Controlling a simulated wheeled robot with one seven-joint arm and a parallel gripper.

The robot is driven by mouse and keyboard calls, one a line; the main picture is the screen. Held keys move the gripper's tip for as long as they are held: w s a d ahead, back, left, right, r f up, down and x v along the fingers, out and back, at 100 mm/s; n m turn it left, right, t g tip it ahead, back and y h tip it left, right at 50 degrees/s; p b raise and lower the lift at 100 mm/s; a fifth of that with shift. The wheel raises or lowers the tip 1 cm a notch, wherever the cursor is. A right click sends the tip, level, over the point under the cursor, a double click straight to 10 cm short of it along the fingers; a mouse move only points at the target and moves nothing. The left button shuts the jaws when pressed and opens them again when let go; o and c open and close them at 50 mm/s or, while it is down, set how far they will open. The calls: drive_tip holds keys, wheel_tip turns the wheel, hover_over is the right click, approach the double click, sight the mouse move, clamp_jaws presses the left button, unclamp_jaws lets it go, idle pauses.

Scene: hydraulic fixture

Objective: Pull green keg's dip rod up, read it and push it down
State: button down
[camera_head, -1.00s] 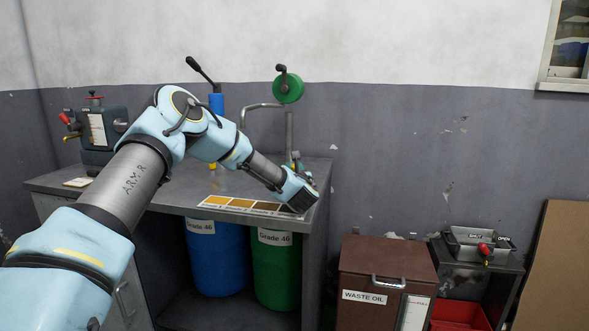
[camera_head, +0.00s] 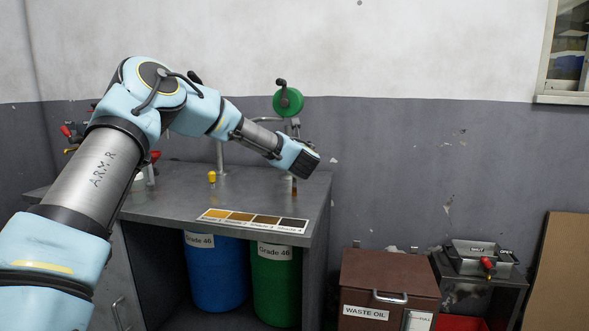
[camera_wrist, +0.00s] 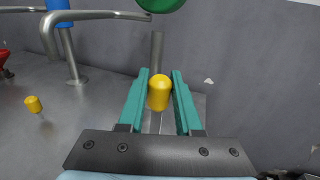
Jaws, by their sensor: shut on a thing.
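The green keg (camera_head: 275,290) stands under the bench, labelled "Grade 46". My gripper (camera_wrist: 159,78) has its teal fingers on both sides of a yellow knob (camera_wrist: 159,93), shut on it. In the head view my gripper is above the right end of the bench, over the green keg. A thin rod with a brownish lower part (camera_head: 294,187) shows below it, upright. The fingers and knob are hidden there by the gripper body. A colour card (camera_head: 254,221) with shades from amber to dark brown lies at the bench's front edge.
Another yellow knob (camera_head: 212,177) stands on the bench above the blue keg (camera_head: 215,275). A metal pipe and a green crank wheel (camera_head: 288,101) are behind my gripper. A waste oil box (camera_head: 388,285) stands right of the bench. The bench (camera_head: 175,195) around the card is mostly clear.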

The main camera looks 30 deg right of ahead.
wheel_tip(320, 180, up, 11)
idle(0.4)
drive_tip(key=c, duration=0.6)
unclamp_jaws()
drive_tip(key=b+v, duration=0.3)
drive_tip(key=v, duration=0.8)
drive_tip(key=shift+w, duration=0.1)
